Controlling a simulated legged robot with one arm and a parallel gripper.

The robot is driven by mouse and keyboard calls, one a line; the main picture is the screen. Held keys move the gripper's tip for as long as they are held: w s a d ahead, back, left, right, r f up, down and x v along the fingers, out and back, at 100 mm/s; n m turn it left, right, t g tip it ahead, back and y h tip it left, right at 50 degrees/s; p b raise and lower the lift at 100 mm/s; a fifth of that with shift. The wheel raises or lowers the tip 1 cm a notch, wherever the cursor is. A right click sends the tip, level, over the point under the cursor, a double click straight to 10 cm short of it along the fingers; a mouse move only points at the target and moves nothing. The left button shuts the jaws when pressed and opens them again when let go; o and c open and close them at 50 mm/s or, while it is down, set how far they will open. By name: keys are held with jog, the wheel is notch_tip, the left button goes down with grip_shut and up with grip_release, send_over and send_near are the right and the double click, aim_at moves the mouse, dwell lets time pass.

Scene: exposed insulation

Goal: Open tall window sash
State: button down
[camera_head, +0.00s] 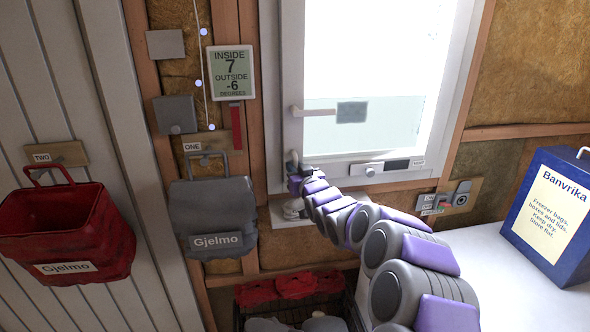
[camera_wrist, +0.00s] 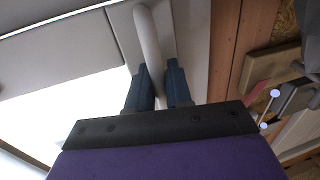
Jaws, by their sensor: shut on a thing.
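The tall window sash (camera_head: 437,157) has a pale frame around bright glass and stands above the white worktop. In the head view a pale lever handle (camera_head: 309,111) on its left stile points sideways to the right. My gripper (camera_head: 294,163) is at the lower left corner of the sash, below that lever. In the wrist view my gripper (camera_wrist: 160,88) has its two dark blue fingers shut on a white curved pull handle (camera_wrist: 147,32). The pull is mostly hidden behind my arm in the head view. I cannot tell whether the sash is ajar.
A grey bag (camera_head: 215,205) and a red bag (camera_head: 62,222) hang to the left. A blue Banvrika box (camera_head: 550,215) stands on the white worktop (camera_head: 505,270) at right. A dark crate (camera_head: 300,314) with red and grey things is below. A temperature sign (camera_head: 230,73) hangs left of the window.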

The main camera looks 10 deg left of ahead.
jog(key=s+d+n+g+y+p, duration=0.2)
jog(key=s+d+p, duration=0.4)
jog(key=s, duration=0.4)
jog(key=s+d+n+g+y+p, duration=0.3)
jog(key=s+d+p, duration=0.4)
jog(key=s, duration=0.4)
jog(key=shift+d+r+n+g+y, duration=0.3)
jog(key=shift+d+y, duration=0.55)
jog(key=shift+y, duration=0.05)
jog(key=c, duration=1.4)
grip_release()
jog(key=shift+w, duration=0.1)
jog(key=shift+c, duration=0.2)
jog(key=shift+o, duration=1)
jog(key=shift+d+f, duration=0.15)
jog(key=v, duration=1.7)
jog(key=shift+d+p, duration=0.25)
jog(key=shift+p, duration=0.1)
